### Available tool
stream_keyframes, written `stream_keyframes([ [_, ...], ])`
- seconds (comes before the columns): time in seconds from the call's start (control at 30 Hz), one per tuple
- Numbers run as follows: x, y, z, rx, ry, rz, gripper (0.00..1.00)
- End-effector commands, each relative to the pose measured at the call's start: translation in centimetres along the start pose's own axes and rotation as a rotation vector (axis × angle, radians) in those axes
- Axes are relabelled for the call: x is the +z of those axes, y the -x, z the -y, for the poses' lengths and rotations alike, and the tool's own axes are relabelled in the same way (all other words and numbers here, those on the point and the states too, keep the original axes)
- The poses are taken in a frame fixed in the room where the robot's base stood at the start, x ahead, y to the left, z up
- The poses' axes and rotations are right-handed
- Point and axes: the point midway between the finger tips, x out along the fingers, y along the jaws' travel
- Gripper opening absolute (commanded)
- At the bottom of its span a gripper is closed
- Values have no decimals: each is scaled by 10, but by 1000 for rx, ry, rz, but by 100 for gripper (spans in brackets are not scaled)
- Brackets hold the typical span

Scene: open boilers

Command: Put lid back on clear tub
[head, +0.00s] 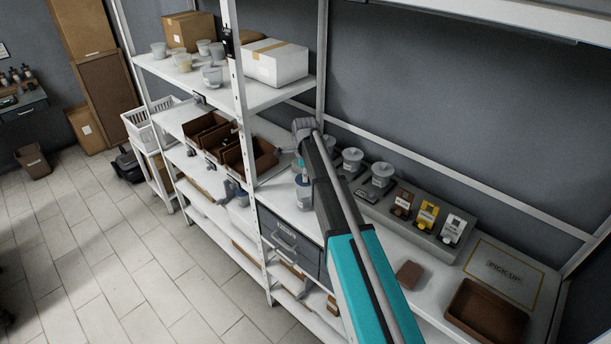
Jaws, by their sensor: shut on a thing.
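My gripper (302,177) points down over the work shelf, partly hidden behind my own arm. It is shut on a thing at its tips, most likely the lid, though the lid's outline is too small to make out. Directly below it stands a clear tub (303,195) with bluish contents, upright on the shelf and partly covered by my arm. I cannot tell whether the held thing touches the tub's rim.
Grey dispensers (352,160) and a sloped rack of coloured packs (427,213) stand right of my arm. Brown bins (245,160) sit left behind a white upright post (245,120). A brown tray (485,309) lies at right. More tubs (212,76) stand on the upper shelf.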

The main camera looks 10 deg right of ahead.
Motion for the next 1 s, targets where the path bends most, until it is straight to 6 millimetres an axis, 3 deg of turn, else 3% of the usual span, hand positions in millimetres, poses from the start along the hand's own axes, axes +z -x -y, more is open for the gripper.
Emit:
stream_keyframes([
  [0.5, -1, -37, 0, 0, -1, 0, 4],
  [1.0, -2, -41, 0, 0, -2, 0, 4],
])
